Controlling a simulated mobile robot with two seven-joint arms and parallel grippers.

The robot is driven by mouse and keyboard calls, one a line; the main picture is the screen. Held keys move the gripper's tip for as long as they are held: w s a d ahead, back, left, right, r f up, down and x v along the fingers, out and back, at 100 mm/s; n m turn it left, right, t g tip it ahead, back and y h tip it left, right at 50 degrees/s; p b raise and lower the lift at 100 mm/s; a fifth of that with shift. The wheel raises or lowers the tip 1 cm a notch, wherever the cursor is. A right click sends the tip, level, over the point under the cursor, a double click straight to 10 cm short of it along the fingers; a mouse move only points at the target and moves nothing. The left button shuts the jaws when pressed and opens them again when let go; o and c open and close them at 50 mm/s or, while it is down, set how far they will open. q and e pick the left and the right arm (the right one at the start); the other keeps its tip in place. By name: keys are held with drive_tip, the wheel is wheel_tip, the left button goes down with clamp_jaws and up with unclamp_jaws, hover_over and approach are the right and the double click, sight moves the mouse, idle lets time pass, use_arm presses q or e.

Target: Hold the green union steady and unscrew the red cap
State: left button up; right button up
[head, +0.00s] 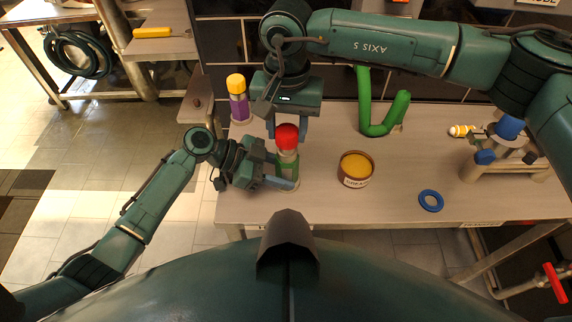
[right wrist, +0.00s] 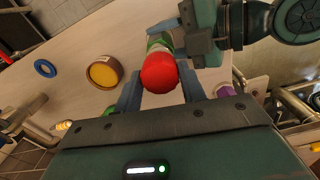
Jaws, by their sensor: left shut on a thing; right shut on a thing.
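The green union (head: 288,158) stands upright on the workbench, with the red cap (head: 287,136) on its top. My left gripper (head: 282,177) comes in from the left and is shut on the union low down, partly hiding it. My right gripper (head: 288,123) reaches down from above and is shut on the red cap. The right wrist view shows the red cap (right wrist: 160,73) between its two fingers, with part of the green union (right wrist: 157,42) behind it. I cannot tell how far the cap is turned.
A purple bottle with a yellow top (head: 238,98) stands left at the back. A tub of yellow paste (head: 356,168) stands right of the union, with a blue ring (head: 431,201) farther right. A green bent pipe (head: 382,128) is behind. Bare workbench (head: 320,205) lies in front.

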drive_tip(key=shift+r, duration=0.15)
drive_tip(key=shift+r, duration=1.95)
use_arm(q)
drive_tip(key=o, duration=1.2)
drive_tip(key=v, duration=1.2)
drive_tip(key=shift+a, duration=0.15)
use_arm(e)
drive_tip(key=shift+a, duration=0.1)
